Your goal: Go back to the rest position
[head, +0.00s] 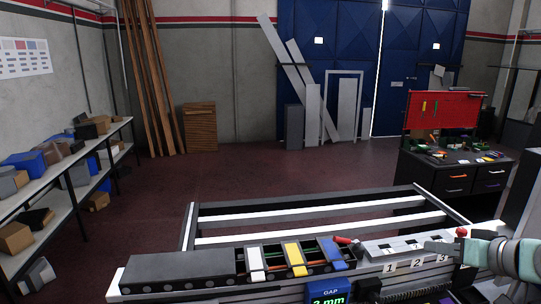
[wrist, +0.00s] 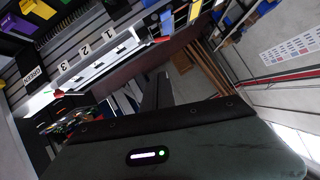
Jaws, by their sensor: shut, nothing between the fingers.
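My gripper (head: 436,248) shows at the right edge of the head view, at the end of my pale arm. It is shut and empty, held sideways over the right end of the numbered light plate (head: 378,250). In the wrist view its dark body fills the bottom, and the numbered plate (wrist: 100,62) is at upper left. How high the gripper is above the plate is hard to tell.
The grid table (head: 188,226) has open bars behind the front rail. A dark rail holds white, yellow and blue pieces (head: 293,257). A gap display (head: 327,293) stands in front. A red button (head: 461,232) is close to my gripper. A workbench (head: 455,172) stands behind right.

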